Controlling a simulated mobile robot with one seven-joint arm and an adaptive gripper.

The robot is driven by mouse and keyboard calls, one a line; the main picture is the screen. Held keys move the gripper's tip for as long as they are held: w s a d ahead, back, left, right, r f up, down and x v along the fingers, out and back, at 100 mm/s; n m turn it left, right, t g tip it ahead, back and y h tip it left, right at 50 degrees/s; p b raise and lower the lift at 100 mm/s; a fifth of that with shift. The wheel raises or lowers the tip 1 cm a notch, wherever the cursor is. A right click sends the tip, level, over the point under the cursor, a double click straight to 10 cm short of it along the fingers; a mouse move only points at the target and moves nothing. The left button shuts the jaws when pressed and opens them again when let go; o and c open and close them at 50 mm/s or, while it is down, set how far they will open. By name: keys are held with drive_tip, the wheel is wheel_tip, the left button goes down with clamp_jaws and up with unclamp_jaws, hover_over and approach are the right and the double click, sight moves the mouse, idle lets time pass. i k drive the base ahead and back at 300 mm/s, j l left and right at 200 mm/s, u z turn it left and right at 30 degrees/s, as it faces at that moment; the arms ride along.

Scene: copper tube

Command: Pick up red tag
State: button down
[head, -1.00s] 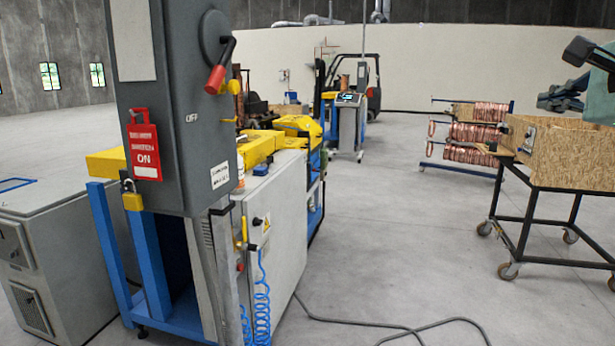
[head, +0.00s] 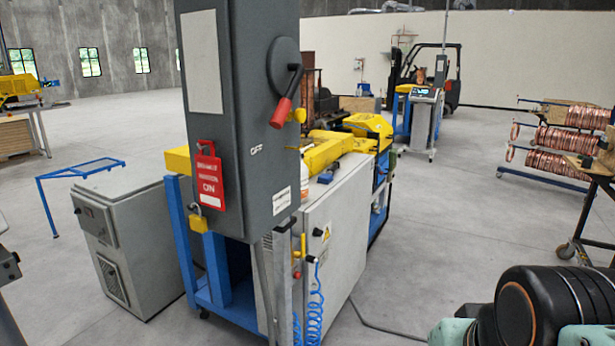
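The red tag (head: 209,177) with white lettering hangs on the left face of a tall grey switch box (head: 228,120), in the middle left of the head view. A yellow padlock (head: 197,222) hangs just below it near the box's lower edge. A switch handle with a red grip (head: 281,112) is on the box's right face. Part of my arm shows at the lower right, well apart from the tag. My gripper is not visible.
A grey cabinet (head: 135,240) stands left of the blue frame (head: 184,240). A pale cabinet (head: 335,230) with a blue coiled hose (head: 316,305) stands right. Copper coils on a rack (head: 570,140) are far right. Open floor (head: 440,220) lies between, with a cable on it.

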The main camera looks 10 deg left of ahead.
sight(209, 169)
drive_tip(key=u, duration=1.25)
drive_tip(key=k+l+u, duration=0.1)
drive_tip(key=l+u, duration=0.35)
drive_tip(key=k+l+u, duration=0.1)
drive_tip(key=l+u, duration=0.25)
drive_tip(key=u, duration=0.15)
